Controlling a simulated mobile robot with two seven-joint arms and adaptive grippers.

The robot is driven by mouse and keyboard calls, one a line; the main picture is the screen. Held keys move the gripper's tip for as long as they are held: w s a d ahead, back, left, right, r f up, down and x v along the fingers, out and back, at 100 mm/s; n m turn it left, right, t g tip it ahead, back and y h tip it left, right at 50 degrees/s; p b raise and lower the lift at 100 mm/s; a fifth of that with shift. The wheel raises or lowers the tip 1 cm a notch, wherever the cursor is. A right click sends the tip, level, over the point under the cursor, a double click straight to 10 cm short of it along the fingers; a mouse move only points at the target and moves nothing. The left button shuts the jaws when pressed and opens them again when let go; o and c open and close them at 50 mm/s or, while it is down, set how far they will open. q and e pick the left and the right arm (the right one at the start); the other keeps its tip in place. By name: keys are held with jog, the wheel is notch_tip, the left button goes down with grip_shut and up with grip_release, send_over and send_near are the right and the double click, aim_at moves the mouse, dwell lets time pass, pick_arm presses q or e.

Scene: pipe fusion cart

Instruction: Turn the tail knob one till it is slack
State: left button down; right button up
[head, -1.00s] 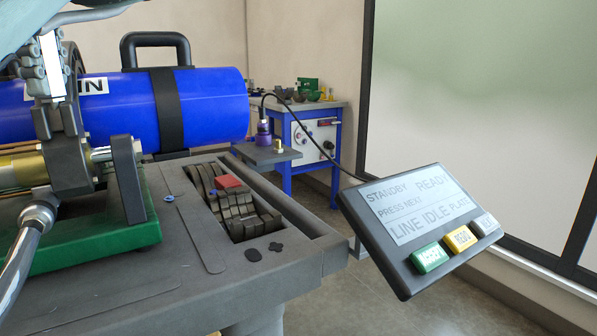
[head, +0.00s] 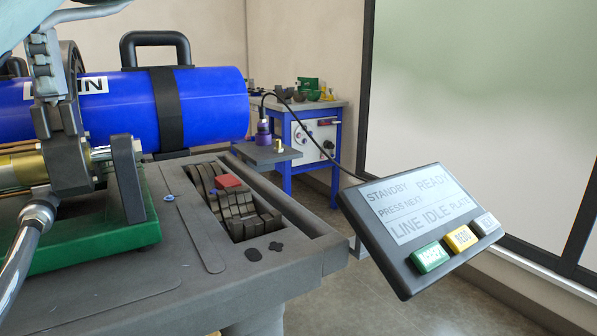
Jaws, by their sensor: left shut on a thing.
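My left gripper (head: 43,118) comes down from the upper left corner, its fingers pointing down beside the dark clamp (head: 72,165) on the green-based machine (head: 130,228). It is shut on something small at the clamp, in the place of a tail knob. The fingers hide the knob, so I cannot make out its shape or how tight it sits. My right gripper is not in view.
A blue cylinder (head: 215,105) with a black strap and handle lies behind the clamp. A silver hose fitting (head: 38,213) is in front. A tilted display panel (head: 415,205) reads "LINE IDLE". A tray of dark parts (head: 240,205) is sunk in the cart top. A blue workbench (head: 288,150) stands behind.

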pick_arm(q)
jog(key=shift+a+f+n, duration=0.1)
jog(key=shift+n, duration=1)
jog(key=shift+n, duration=1.5)
jog(key=shift+n, duration=1.5)
